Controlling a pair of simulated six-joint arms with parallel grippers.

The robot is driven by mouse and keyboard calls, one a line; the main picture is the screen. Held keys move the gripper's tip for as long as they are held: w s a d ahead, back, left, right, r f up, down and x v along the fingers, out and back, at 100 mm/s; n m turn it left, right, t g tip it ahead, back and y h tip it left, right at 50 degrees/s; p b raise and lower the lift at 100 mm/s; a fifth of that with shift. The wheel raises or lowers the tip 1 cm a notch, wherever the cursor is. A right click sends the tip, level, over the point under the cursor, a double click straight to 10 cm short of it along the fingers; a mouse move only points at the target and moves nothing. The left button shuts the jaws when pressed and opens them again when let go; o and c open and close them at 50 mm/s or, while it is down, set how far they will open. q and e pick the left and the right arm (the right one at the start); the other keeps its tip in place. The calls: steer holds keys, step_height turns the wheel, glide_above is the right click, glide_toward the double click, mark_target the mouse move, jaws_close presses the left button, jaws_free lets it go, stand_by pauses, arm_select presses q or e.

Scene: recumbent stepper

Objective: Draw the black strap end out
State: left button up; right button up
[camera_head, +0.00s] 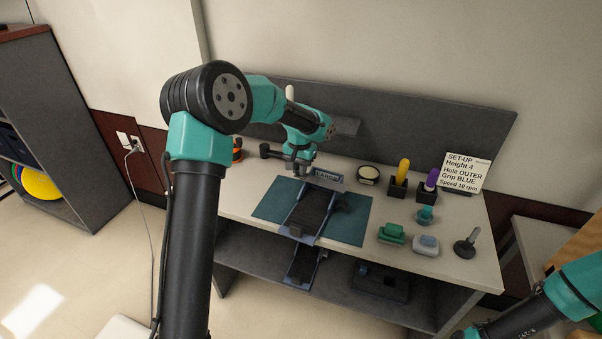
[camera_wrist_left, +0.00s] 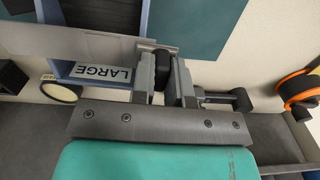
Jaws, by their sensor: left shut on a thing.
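My left gripper (camera_head: 300,166) reaches down over the back end of a dark foot plate with a blue-grey frame (camera_head: 312,208). In the left wrist view, its two grey fingers (camera_wrist_left: 164,85) are shut on the black strap end (camera_wrist_left: 163,62), a small dark block between them. A label reading "LARGE" (camera_wrist_left: 104,74) is beside the fingers, and also shows in the head view (camera_head: 327,176). The rest of the strap is hard to make out. My right arm (camera_head: 540,305) enters at the lower right; its gripper is cut off by the bottom edge.
The foot plate lies on a teal mat (camera_head: 268,203) on a pale bench. To the right stand a yellow grip (camera_head: 403,170), a purple grip (camera_head: 432,179), a green block (camera_head: 391,233), a grey-blue block (camera_head: 426,245), a black knob (camera_head: 466,245) and a set-up card (camera_head: 465,172).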

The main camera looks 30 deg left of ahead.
arm_select(q)
jaws_close()
steer(key=shift+d, duration=1.2)
steer(key=o, duration=0.6)
jaws_free()
steer(key=shift+r, duration=0.1)
steer(key=shift+r, duration=2.95)
step_height(320, 180, up, 17)
steer(key=shift+r, duration=0.2)
